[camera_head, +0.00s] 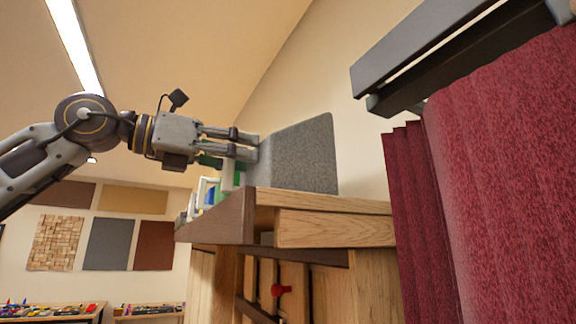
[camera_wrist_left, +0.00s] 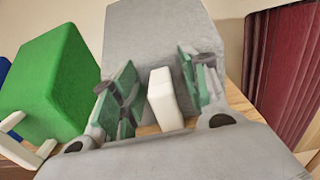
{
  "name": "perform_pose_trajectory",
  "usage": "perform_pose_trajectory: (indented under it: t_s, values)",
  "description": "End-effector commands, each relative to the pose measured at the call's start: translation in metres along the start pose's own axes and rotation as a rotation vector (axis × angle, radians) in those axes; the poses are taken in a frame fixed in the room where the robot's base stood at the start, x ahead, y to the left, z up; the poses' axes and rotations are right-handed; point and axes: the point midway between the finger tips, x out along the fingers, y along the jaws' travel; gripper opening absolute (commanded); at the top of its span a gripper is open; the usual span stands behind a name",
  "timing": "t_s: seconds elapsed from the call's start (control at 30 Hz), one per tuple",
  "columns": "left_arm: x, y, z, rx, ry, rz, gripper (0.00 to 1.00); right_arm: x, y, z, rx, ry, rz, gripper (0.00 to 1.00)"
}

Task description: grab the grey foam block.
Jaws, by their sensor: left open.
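The grey foam block (camera_head: 300,158) stands on the top of a wooden cabinet (camera_head: 335,228), its slanted upper edge towards the beige wall. My left gripper (camera_head: 256,146) reaches in from the left at the block's left side. In the left wrist view the grey block (camera_wrist_left: 155,35) rises straight ahead, beyond the fingers. The left gripper (camera_wrist_left: 160,95) is open there, its green-padded fingers apart. A small white block (camera_wrist_left: 163,98) shows between the fingers, in front of the grey block. Whether the fingers touch the grey block I cannot tell. My right gripper is not in view.
A green block (camera_wrist_left: 48,85) stands left of the fingers in the left wrist view, with a white piece (camera_wrist_left: 12,122) by it. A dark red curtain (camera_head: 500,170) hangs right of the cabinet. A dark beam (camera_head: 430,50) is above it.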

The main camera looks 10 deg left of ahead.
Motion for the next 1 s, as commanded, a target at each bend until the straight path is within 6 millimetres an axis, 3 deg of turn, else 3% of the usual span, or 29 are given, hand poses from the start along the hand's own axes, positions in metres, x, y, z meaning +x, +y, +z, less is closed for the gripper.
perform_pose_trajectory:
  t_s: [0.33,0.7,1.0]
  values:
    - [-0.0001,-0.0001,-0.0007,0.0,0.0,0.0,0.45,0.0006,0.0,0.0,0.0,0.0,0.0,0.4]
    - [-0.0002,0.0,-0.0007,0.0,0.001,0.0,0.0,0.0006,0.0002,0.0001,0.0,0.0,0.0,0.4]
    - [-0.0007,-0.0001,0.0002,0.0,-0.002,0.0,0.0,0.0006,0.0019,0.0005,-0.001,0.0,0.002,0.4]
